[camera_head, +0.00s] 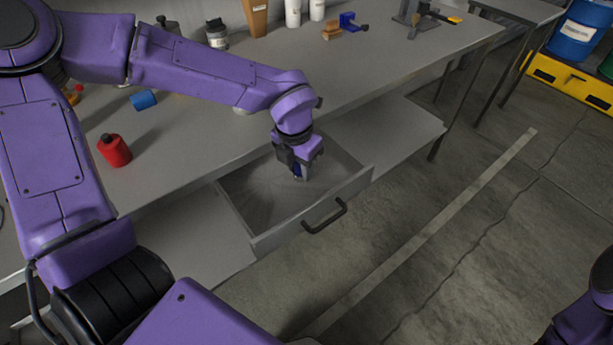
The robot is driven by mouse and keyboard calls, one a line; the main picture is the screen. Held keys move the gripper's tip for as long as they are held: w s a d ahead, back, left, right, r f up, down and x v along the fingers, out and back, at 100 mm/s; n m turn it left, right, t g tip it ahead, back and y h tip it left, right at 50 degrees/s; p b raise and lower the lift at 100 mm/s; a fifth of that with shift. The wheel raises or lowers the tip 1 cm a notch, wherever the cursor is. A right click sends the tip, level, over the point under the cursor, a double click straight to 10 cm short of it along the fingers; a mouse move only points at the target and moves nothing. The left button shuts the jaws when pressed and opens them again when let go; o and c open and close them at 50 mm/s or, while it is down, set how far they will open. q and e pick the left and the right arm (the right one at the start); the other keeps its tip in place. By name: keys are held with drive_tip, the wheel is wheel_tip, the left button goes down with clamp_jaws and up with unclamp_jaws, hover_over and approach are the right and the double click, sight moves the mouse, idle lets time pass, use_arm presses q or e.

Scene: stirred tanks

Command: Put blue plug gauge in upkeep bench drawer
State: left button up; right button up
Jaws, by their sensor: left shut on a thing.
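The bench drawer (280,231) is pulled open below the bench top, its black handle (324,216) at the front. My left gripper (300,174) points down over the open drawer and is shut on a small blue thing (297,171), which I take to be the blue plug gauge. Only a sliver of it shows between the fingers; the rest is hidden. I cannot tell whether it touches the drawer floor. The visible drawer floor looks empty. My right gripper is out of view; only a part of my right arm shows at the bottom right.
On the bench top (210,138) are a red bottle (114,150), a lying blue cylinder (143,100), a jar (217,36) and a blue clamp-like tool (352,21). A lower shelf (405,132) flanks the drawer.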

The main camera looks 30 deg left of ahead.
sight(306, 185)
use_arm(q)
drive_tip(key=w+f, duration=0.2)
drive_tip(key=f, duration=0.1)
drive_tip(key=shift+w+a+f, duration=0.15)
drive_tip(key=shift+w+f, duration=0.05)
drive_tip(key=shift+w, duration=0.2)
wheel_tip(306, 185, down, 3)
drive_tip(key=shift+r, duration=0.15)
drive_tip(key=shift+f, duration=0.2)
drive_tip(key=shift+f, duration=0.1)
drive_tip(key=shift+f, duration=0.1)
drive_tip(key=o, duration=1.1)
drive_tip(key=r, duration=0.4)
drive_tip(key=s+r, duration=0.1)
drive_tip(key=r, duration=0.7)
drive_tip(key=shift+s+a+r+p, duration=0.1)
drive_tip(key=shift+s+r+p, duration=0.1)
drive_tip(key=shift+p, duration=0.15)
